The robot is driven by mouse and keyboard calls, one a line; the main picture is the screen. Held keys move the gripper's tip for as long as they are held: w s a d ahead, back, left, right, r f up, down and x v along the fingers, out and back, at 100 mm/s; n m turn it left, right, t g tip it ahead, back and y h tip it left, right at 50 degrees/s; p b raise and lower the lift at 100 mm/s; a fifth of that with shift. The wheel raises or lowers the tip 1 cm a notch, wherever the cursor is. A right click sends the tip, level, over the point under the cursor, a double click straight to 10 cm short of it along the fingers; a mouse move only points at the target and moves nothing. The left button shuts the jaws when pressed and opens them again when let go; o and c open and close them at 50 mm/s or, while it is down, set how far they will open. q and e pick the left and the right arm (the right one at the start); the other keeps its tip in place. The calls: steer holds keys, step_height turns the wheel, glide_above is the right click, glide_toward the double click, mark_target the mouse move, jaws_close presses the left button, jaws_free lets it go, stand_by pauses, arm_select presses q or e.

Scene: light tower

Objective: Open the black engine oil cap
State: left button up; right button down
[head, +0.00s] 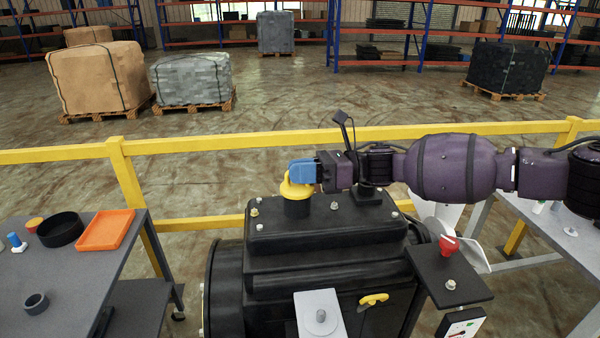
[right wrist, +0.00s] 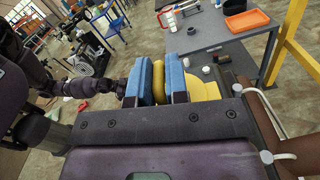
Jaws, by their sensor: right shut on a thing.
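A yellow cap (head: 295,188) with a raised grip sits on a short black neck on top of the black engine (head: 325,235). No separate black cap is visible there. My right gripper (head: 304,172), with blue fingers, comes in from the right and is shut on the cap's raised grip. In the right wrist view the yellow grip (right wrist: 158,82) is between the two blue fingers (right wrist: 155,88), with the cap's wider yellow part (right wrist: 203,88) beside them. My left arm (right wrist: 85,86) shows at the left of that view; its fingers are not clear.
A grey table (head: 75,260) at left holds a black bowl (head: 60,230), an orange tray (head: 105,230) and small parts. A yellow railing (head: 200,145) runs behind the engine. A red knob (head: 448,245) stands on a black plate at the engine's right.

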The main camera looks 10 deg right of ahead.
steer(key=shift+w+f+m+b, duration=0.15)
steer(key=shift+m+b, duration=0.25)
steer(key=shift+b, duration=0.6)
steer(key=shift+w+r+m+b, duration=0.25)
steer(key=shift+r+m+b, duration=0.05)
steer(key=shift+m+b, duration=0.4)
steer(key=shift+w+r+m, duration=0.4)
steer(key=shift+m, duration=0.4)
arm_select(q)
steer(key=shift+w+d+f, duration=0.1)
steer(key=shift+w+f, duration=0.6)
steer(key=shift+f, duration=0.1)
arm_select(e)
steer(key=shift+w+r+m, duration=0.2)
steer(key=shift+w+m, duration=0.25)
steer(key=shift+m, duration=0.3)
steer(key=shift+w+r+m, duration=0.15)
steer(key=shift+w+m, duration=0.25)
steer(key=shift+m, duration=0.35)
